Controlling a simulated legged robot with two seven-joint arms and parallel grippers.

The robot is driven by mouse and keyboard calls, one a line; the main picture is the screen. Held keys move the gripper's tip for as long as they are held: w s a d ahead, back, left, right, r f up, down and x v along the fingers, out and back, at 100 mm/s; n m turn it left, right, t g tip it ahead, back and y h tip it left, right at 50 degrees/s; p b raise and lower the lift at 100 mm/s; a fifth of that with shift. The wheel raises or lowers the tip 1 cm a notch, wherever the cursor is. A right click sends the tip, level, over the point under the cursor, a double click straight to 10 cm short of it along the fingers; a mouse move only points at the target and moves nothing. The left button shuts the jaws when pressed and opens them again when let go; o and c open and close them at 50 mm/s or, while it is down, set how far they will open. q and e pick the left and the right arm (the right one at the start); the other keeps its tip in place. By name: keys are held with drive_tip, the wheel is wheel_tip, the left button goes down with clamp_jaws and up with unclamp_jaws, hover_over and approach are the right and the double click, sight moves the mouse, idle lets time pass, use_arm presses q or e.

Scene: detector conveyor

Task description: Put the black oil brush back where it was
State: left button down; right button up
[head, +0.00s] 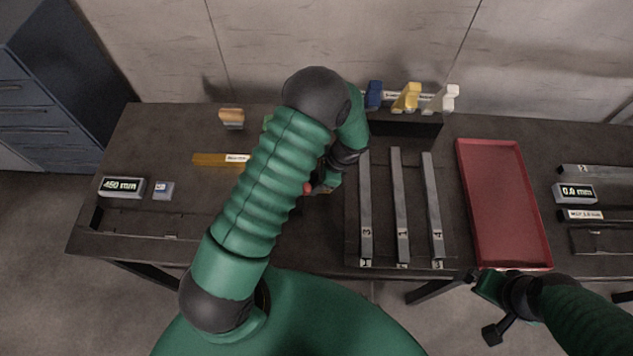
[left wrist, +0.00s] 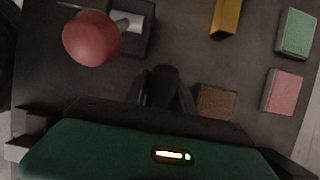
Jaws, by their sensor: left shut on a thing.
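My left gripper (head: 325,182) reaches over the middle of the table, largely hidden behind its own arm in the head view. In the left wrist view its fingers (left wrist: 166,92) are shut on a dark, narrow thing that looks like the black oil brush (left wrist: 165,78). The brush blends with the dark fingers, and its lower end is hard to make out. I cannot tell whether it touches the table. My right gripper (head: 491,310) is low at the front edge, below the red tray; its jaw state is unclear.
Three grey bars (head: 400,205) and a red tray (head: 503,205) lie right. A yellow bar (head: 208,159) lies left.

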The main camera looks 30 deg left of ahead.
use_arm(q)
drive_tip(key=shift+s+f, duration=0.15)
drive_tip(key=shift+f, duration=0.2)
drive_tip(key=c, duration=1.1)
unclamp_jaws()
drive_tip(key=shift+d, duration=0.1)
drive_tip(key=shift+o, duration=0.2)
